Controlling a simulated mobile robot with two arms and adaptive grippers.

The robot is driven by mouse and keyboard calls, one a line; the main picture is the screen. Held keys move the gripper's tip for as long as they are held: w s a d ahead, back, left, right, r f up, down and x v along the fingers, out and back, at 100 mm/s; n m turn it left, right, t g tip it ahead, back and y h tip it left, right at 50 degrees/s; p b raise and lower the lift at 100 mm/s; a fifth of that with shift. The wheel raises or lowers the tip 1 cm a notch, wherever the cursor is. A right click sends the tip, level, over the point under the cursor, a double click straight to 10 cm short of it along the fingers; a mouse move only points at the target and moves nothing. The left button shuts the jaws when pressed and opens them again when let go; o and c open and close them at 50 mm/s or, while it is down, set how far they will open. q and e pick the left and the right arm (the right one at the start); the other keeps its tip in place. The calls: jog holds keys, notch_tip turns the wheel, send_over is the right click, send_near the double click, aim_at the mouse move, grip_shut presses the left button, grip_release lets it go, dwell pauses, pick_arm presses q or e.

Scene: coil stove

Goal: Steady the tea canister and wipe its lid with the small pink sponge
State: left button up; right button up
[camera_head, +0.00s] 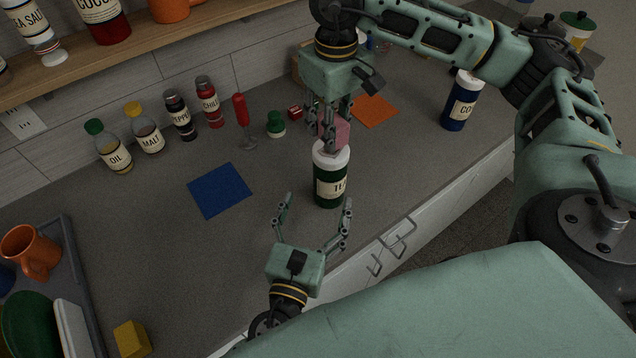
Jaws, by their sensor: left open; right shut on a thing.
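The tea canister (330,190) stands upright on the grey counter, dark green with a cream label and a white lid (331,158). My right gripper (332,137) points down above it, shut on the small pink sponge (339,131). The sponge is at the top of the lid; I cannot tell whether it touches. The gripper's fingers hide part of the sponge. My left gripper (315,205) is open and empty, low in the picture. Its fingers are spread toward the canister, one at the left and one near its lower right, without closing on it.
A blue cloth (220,190) lies left of the canister, an orange one (374,109) behind it. A dark blue canister (460,102) stands at right. Bottles (147,130), a red-handled utensil (241,112) and a green jar (276,126) line the back. A grey tray (82,290) and yellow block (132,340) are at left.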

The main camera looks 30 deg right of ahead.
pick_arm(q)
jog(key=x, duration=1.2)
jog(key=shift+w+a, duration=0.1)
jog(key=shift+w, duration=0.05)
jog(key=shift+c, duration=0.2)
jog(key=c, duration=1.3)
jog(key=o, duration=1.3)
send_near(330, 163)
jog(key=f, duration=0.2)
jog(key=w+f, duration=0.1)
jog(key=f, duration=0.1)
jog(key=shift+w+d, duration=0.1)
jog(key=shift+d, duration=0.1)
pick_arm(e)
jog(key=shift+f, duration=0.1)
